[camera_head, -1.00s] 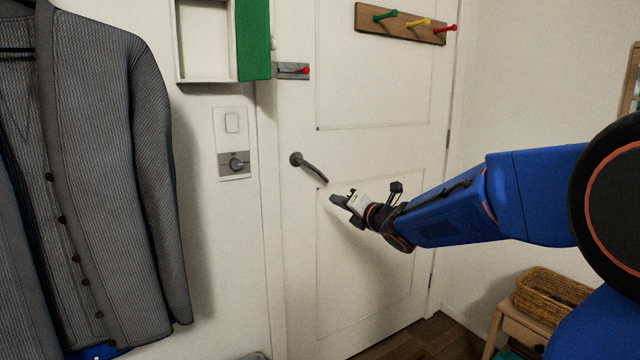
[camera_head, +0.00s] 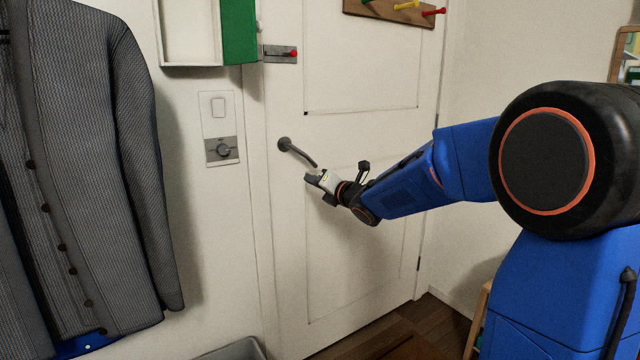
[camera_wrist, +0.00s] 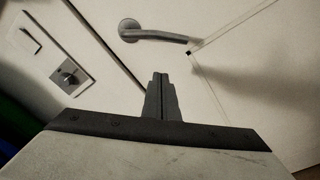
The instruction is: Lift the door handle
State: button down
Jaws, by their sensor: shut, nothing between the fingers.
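The grey lever door handle (camera_head: 297,151) is on the white door (camera_head: 360,240), and its lever slopes down to the right in the head view. In the wrist view the handle (camera_wrist: 150,34) lies above and beyond my fingertips. My gripper (camera_head: 308,180) is shut and empty, just below the free end of the lever. In the wrist view its closed fingers (camera_wrist: 160,78) point toward the door, with a visible gap to the lever. I cannot tell how far the fingertips are from the door surface.
A switch and a dial plate (camera_head: 221,151) are on the wall left of the door. A slide bolt (camera_head: 281,54) sits above the handle. A grey cardigan (camera_head: 85,170) hangs at the left. A peg rack (camera_head: 395,12) is high on the door.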

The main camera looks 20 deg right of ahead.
aim_at(311, 159)
jog(key=w+r, duration=0.2)
jog(key=w, duration=0.3)
jog(key=shift+w+d+r, duration=0.3)
jog(key=shift+d, duration=0.1)
jog(key=shift+w+d+r+n, duration=0.1)
jog(key=shift+d+r+n, duration=0.15)
jog(key=shift+n, duration=0.25)
jog(key=shift+w+d+r+n+h, duration=0.25)
jog(key=shift+d+r+n, duration=0.4)
jog(key=shift+n, duration=0.55)
jog(key=shift+w+d+r+n, duration=0.1)
jog(key=shift+d+r+n, duration=0.2)
jog(key=shift+r+n, duration=0.65)
jog(key=shift+w+d+r+n, duration=0.1)
jog(key=shift+d+r+n, duration=0.3)
jog(key=shift+n, duration=0.85)
jog(key=shift+a+r, duration=0.15)
jog(key=shift+r, duration=0.05)
